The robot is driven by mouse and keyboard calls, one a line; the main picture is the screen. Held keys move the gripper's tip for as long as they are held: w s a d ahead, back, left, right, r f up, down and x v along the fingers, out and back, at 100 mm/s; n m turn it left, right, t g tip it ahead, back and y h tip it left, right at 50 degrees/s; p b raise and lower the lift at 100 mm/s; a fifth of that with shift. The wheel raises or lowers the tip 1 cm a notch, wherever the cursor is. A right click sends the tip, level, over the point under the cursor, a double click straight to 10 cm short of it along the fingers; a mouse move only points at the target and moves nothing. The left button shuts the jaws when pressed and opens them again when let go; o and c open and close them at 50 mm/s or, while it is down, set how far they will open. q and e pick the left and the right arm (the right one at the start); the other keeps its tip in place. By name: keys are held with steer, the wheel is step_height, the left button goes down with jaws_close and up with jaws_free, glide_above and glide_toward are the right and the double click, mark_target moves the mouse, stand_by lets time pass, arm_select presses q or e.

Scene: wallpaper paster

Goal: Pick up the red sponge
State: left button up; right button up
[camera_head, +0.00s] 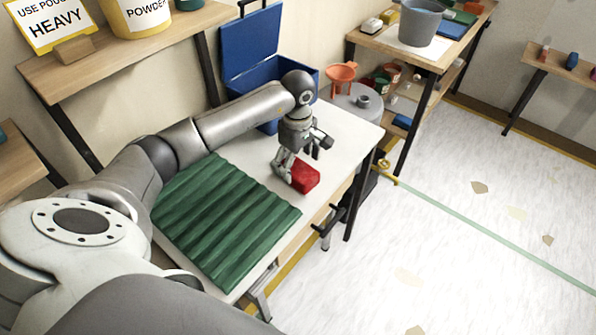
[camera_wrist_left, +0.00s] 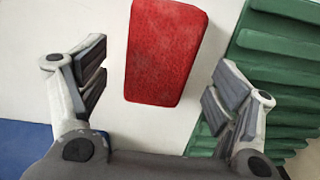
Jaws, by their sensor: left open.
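The red sponge (camera_head: 304,178) lies on the white table top (camera_head: 345,135), beside the green corrugated mat (camera_head: 225,220). My left gripper (camera_head: 284,176) is right by the sponge and hides part of its left side in the head view. In the left wrist view the red sponge (camera_wrist_left: 163,50) shows beyond and between the two spread fingers of my left gripper (camera_wrist_left: 165,90). A gap shows on both sides of it, and the fingers do not grip it. The green mat (camera_wrist_left: 275,75) is at the right there. My right gripper is not in view.
A blue open toolbox (camera_head: 255,50) stands at the back of the table. A round grey stool (camera_head: 355,98) with an orange funnel (camera_head: 341,75) stands behind the table. A shelf with a grey bucket (camera_head: 421,22) is at the back right. Open floor lies to the right.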

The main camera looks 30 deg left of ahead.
mark_target(298, 168)
arm_select(q)
step_height(298, 168, down, 2)
steer(key=shift+f, duration=0.5)
steer(key=c, duration=1)
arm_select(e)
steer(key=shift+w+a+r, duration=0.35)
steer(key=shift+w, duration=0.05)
arm_select(q)
steer(key=shift+r, duration=0.15)
